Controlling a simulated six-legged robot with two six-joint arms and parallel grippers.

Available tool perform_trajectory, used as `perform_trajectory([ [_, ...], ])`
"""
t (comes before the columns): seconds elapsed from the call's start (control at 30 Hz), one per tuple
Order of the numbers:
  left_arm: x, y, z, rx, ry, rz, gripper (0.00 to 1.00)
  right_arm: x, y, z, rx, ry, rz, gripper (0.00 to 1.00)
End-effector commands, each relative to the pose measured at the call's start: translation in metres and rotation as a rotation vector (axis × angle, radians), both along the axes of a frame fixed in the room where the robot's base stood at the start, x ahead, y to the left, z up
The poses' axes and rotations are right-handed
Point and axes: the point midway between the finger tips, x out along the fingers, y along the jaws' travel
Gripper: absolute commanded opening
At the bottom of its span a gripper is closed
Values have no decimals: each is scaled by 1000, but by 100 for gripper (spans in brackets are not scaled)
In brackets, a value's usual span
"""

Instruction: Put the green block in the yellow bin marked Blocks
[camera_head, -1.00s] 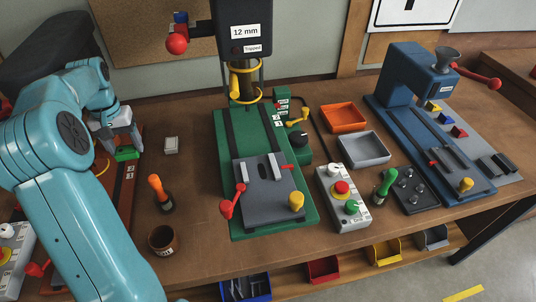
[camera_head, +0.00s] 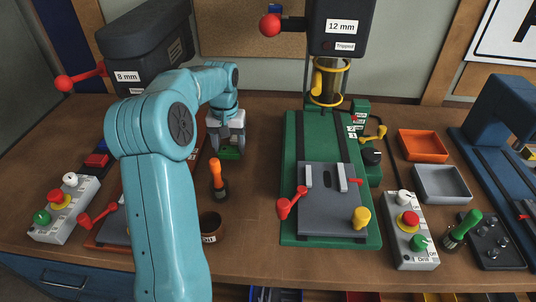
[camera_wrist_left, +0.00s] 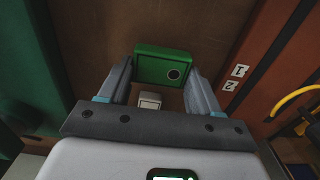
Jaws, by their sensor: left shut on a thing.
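My left gripper (camera_head: 229,146) is shut on the green block (camera_head: 229,154), holding it over the table left of the green drill base. In the left wrist view the green block (camera_wrist_left: 160,66), with a dark round spot, sits between the fingertips of my left gripper (camera_wrist_left: 160,77). Below the table's front edge, only a thin strip of a yellow bin (camera_head: 430,297) shows at the bottom of the head view; no label is readable. My right gripper is not in view.
A small pale box (camera_wrist_left: 150,101) lies below the gripper. The green drill press base (camera_head: 290,160) and a control box (camera_head: 410,230) stand to the right.

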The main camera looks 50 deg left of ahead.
Motion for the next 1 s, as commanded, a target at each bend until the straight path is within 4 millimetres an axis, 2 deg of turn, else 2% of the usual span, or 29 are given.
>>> perform_trajectory([
  [0.03, 13, -11, 2, -1, -2, -8, 29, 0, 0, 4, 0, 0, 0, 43],
  [0.2, 45, -39, 1, -2, 1, -4, 29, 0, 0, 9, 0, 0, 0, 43],
  [0.5, 73, -63, 1, 0, 0, -3, 29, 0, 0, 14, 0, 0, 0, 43],
  [0.6, 71, -62, -20, -2, 4, 1, 29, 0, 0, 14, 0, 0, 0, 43],
  [0.7, 71, -61, -32, -1, 2, 2, 29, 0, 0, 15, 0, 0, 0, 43],
  [1.0, 71, -61, -35, 0, 0, 1, 29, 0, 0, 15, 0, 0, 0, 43],
])
